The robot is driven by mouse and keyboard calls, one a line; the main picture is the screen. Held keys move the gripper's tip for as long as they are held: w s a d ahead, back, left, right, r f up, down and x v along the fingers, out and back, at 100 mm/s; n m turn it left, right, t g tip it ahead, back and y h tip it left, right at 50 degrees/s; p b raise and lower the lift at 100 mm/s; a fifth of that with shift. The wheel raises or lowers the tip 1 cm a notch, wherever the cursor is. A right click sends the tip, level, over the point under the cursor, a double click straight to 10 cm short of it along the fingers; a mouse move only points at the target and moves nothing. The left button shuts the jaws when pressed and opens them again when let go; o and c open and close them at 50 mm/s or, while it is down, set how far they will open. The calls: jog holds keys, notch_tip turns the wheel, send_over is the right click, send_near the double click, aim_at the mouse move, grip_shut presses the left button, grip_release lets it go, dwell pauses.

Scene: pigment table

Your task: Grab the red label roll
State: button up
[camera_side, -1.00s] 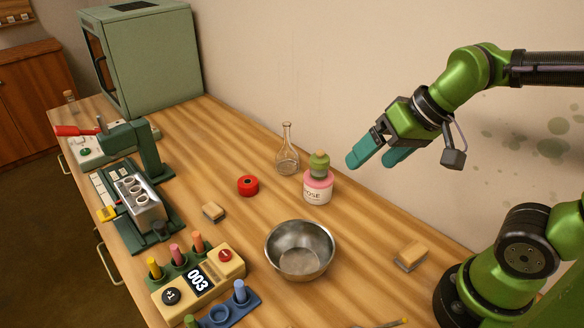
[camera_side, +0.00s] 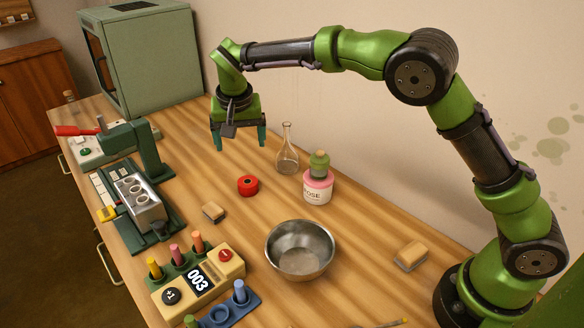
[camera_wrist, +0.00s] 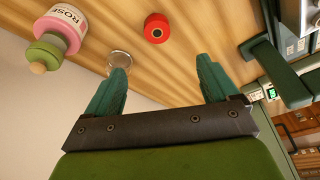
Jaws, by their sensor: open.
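The red label roll (camera_side: 247,186) lies on the wooden table, left of the glass flask, with a dark hole in its top. It also shows in the wrist view (camera_wrist: 156,28), beyond the fingertips and between their lines. My gripper (camera_side: 239,146) is open and empty, fingers pointing down, above the table and behind the roll in the side view. Its two teal fingers show apart in the wrist view (camera_wrist: 166,78). Nothing touches the roll.
A glass flask (camera_side: 287,158) and a pink-labelled jar (camera_side: 318,188) stand right of the roll. A green press (camera_side: 150,155) stands left. Table behind the roll is clear.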

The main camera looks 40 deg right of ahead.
send_over(248, 182)
jog(key=s+a, duration=0.1)
jog(key=f, duration=1.1)
jog(key=shift+s+a, duration=0.15)
jog(key=shift+s, duration=0.05)
jog(key=shift+x, duration=2.85)
jog(key=shift+r, duration=0.1)
jog(key=c, duration=1.2)
